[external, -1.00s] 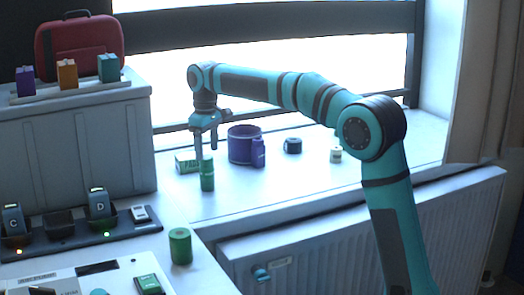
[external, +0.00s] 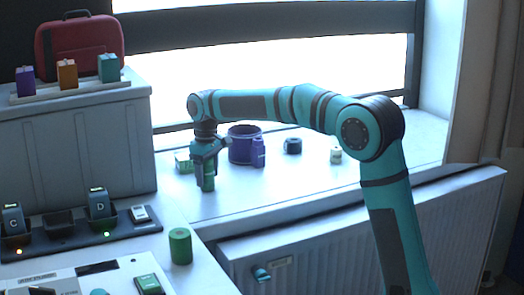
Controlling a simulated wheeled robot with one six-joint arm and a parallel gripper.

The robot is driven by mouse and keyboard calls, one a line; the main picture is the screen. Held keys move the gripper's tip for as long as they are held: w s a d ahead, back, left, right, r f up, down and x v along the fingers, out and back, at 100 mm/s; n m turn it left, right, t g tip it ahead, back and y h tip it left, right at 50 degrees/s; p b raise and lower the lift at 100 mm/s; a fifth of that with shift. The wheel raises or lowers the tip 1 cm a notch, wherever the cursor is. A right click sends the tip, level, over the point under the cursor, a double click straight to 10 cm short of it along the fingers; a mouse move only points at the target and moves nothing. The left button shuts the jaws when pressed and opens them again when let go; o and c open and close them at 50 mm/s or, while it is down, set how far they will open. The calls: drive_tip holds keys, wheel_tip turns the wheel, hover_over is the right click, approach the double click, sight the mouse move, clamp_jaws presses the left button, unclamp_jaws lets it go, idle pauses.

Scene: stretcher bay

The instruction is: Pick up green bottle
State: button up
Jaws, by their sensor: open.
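The green bottle (external: 208,183) stands upright on the white window sill, left of the dark blue tub. My gripper (external: 207,168) points straight down over it, with its fingers around the bottle's upper part. The jaws are open; whether a finger touches the bottle cannot be told. The bottle's top is hidden by my gripper.
A green box (external: 183,162) lies close behind my gripper on the left. A dark blue tub (external: 241,144) and a small blue bottle (external: 258,152) stand just right. A dark roll (external: 293,146) and a pale jar (external: 336,155) stand farther right. The front sill (external: 290,185) is clear.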

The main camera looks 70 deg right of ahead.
drive_tip(key=c, duration=1.2)
drive_tip(key=shift+r, duration=0.15)
